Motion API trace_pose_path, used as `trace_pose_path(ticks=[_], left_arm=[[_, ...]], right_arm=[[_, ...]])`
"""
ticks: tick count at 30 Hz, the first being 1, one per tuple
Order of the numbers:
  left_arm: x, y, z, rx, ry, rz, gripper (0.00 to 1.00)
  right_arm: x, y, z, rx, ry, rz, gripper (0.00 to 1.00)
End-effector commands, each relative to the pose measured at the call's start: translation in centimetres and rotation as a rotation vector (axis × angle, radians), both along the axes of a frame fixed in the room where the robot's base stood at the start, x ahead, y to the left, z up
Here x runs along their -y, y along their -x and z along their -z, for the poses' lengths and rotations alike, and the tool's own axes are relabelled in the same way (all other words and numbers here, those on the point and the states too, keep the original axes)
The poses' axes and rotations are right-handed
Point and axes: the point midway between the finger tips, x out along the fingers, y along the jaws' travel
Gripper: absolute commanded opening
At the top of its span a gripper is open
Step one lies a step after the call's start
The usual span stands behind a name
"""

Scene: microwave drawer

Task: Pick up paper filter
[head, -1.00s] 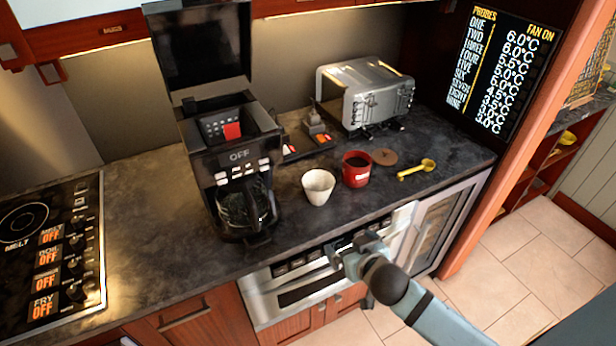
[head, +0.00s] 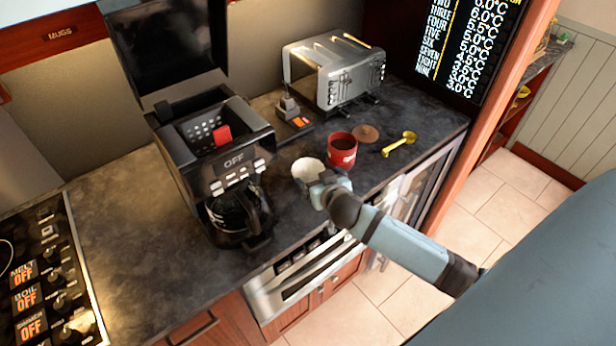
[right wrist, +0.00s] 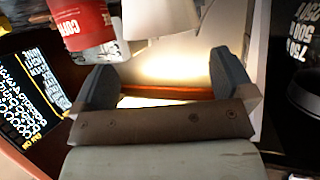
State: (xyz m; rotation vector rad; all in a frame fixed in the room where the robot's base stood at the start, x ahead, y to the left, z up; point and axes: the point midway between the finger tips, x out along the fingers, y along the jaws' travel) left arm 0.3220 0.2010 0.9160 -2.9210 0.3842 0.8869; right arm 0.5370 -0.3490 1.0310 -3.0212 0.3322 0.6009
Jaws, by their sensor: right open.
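The white paper filter (head: 306,168) stands on the dark counter between the coffee maker and the red can. Its lower part is hidden behind my right gripper (head: 324,187). My right gripper is at the counter's front side, close in front of the filter. In the right wrist view, the two fingers (right wrist: 165,80) are spread apart with nothing between them. The filter (right wrist: 160,16) shows at the top edge of that view, beyond the fingertips. I cannot tell whether a finger touches it. My left gripper is not in view.
The red can (head: 341,151) stands just right of the filter, with a brown lid (head: 365,134) and yellow scoop (head: 399,144) beyond. The black coffee maker (head: 232,165), lid raised, stands left. A toaster (head: 337,75) is behind.

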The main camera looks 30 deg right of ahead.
Motion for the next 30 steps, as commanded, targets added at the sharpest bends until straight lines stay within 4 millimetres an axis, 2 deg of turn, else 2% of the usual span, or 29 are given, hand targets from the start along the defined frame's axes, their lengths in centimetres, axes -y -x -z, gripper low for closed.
trace_pose_path(ticks=[8, 12, 16, 25, 26, 30], left_arm=[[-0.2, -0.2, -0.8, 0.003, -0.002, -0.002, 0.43], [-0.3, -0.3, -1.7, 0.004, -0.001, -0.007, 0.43], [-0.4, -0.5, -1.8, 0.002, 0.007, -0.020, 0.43], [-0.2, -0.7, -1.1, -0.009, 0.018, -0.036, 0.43], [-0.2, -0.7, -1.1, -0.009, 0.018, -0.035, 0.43], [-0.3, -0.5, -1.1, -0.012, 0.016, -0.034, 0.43]], right_arm=[[0.4, -2.0, 0.8, -0.001, 0.003, 0.000, 1.00], [0.8, -3.8, 1.9, -0.001, 0.004, 0.000, 1.00], [1.0, -5.2, 2.8, -0.001, 0.002, 0.000, 1.00], [1.1, -5.7, 3.2, -0.001, 0.000, 0.000, 1.00], [1.1, -5.7, 3.1, -0.001, 0.000, 0.000, 0.95], [1.1, -5.7, 3.1, -0.001, 0.000, 0.000, 0.66]])
